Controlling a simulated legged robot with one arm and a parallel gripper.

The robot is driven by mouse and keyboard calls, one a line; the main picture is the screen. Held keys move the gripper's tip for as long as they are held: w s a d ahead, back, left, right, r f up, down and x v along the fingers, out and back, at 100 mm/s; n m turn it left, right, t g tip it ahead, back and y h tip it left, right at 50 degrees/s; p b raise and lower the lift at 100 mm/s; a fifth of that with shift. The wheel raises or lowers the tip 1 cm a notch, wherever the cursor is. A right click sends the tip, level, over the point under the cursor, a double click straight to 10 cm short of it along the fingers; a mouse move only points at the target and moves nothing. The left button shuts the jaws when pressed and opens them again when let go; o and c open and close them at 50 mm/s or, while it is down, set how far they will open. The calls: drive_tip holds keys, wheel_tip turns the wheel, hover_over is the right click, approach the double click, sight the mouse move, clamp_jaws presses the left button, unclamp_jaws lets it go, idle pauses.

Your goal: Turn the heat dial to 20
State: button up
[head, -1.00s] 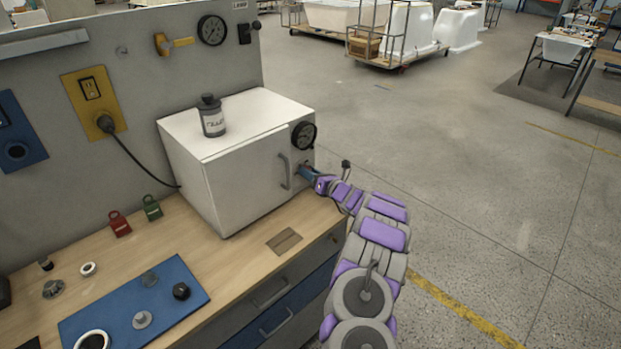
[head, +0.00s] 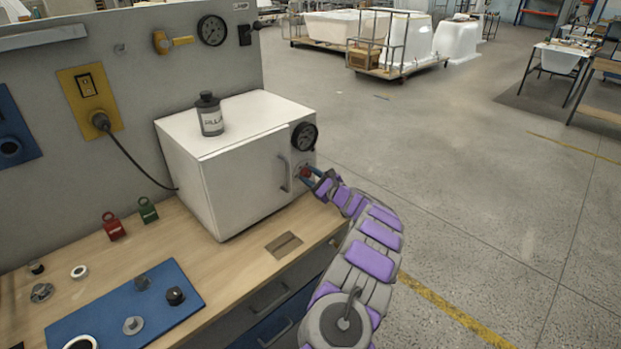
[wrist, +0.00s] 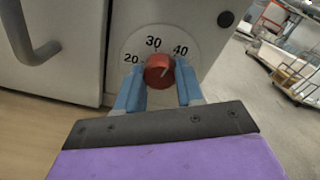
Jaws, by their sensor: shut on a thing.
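The heat dial is a small red knob (wrist: 159,70) on a round pale scale marked 20, 30 and 40. It also shows in the head view (head: 305,172), low on the right of the white oven's (head: 245,180) front. A pale mark on the knob appears to point up and right, between 30 and 40; its exact reading is hard to tell. My gripper (wrist: 160,66) has one blue finger on each side of the knob and is shut on it. In the head view, my gripper (head: 313,175) reaches the dial from the right. The lower knob edge is partly framed by the fingers.
The oven door handle (wrist: 35,42) stands out left of the dial. A grey bottle (head: 209,115) stands on the oven. The wooden bench (head: 180,235) extends below, with open floor to the right.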

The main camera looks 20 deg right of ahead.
drive_tip(key=n, duration=0.5)
drive_tip(key=shift+a+f+n, duration=0.15)
drive_tip(key=shift+n, duration=0.25)
drive_tip(key=n, duration=0.4)
drive_tip(key=shift+f, duration=0.1)
drive_tip(key=n, duration=0.5)
drive_tip(key=shift+n, duration=0.4)
drive_tip(key=n, duration=0.4)
drive_tip(key=shift+f, duration=0.1)
drive_tip(key=shift+n, duration=0.4)
drive_tip(key=o, duration=1)
drive_tip(key=shift+w, duration=0.1)
drive_tip(key=shift+o, duration=0.2)
